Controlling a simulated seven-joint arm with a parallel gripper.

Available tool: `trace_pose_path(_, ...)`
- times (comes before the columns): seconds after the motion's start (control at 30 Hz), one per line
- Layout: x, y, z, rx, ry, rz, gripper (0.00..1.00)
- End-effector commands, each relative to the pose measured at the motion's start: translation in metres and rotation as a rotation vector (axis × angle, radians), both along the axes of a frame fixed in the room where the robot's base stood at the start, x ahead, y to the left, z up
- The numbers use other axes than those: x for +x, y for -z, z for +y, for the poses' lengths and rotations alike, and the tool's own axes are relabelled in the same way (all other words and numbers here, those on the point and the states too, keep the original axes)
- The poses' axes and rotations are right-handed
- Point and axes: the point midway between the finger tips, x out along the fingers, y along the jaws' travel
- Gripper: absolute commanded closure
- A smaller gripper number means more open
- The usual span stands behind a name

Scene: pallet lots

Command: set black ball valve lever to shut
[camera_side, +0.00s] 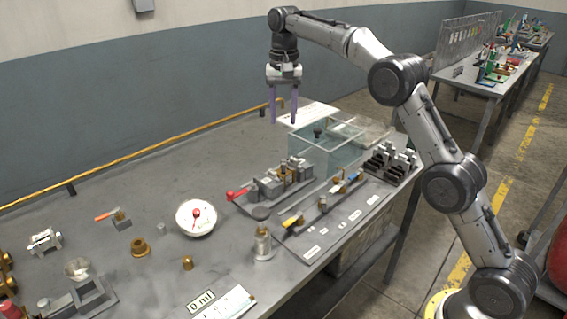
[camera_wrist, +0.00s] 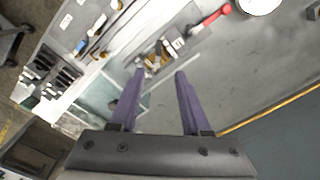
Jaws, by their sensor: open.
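A grey labelled board (camera_side: 312,252) on the table bears a row of small valves with coloured levers. A yellow lever (camera_side: 291,220) is at its near end and a blue lever (camera_side: 356,177) towards its far end. Between them is a brass valve (camera_side: 322,203); a dark lever seems to be on it, but its angle is too small to tell. The board also shows at the upper left of the wrist view (camera_wrist: 62,42). My gripper (camera_side: 283,120) is open and empty, pointing down, high above the table's back part. Its purple fingers show apart in the wrist view (camera_wrist: 160,72).
A clear glass box (camera_side: 325,150) stands behind the board. A manifold with a red lever (camera_side: 237,195) lies left of the board. The table's back left is clear.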

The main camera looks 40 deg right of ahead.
Motion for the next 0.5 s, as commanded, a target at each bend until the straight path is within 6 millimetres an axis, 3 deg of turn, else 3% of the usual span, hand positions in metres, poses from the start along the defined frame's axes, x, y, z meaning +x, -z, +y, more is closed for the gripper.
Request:
trace_pose_path(0.27, 0.001, 0.026, -0.002, 0.002, 0.003, 0.023, 0.53)
trace_pose_path(0.5, 0.0, 0.07, -0.002, 0.002, 0.002, 0.026, 0.53)
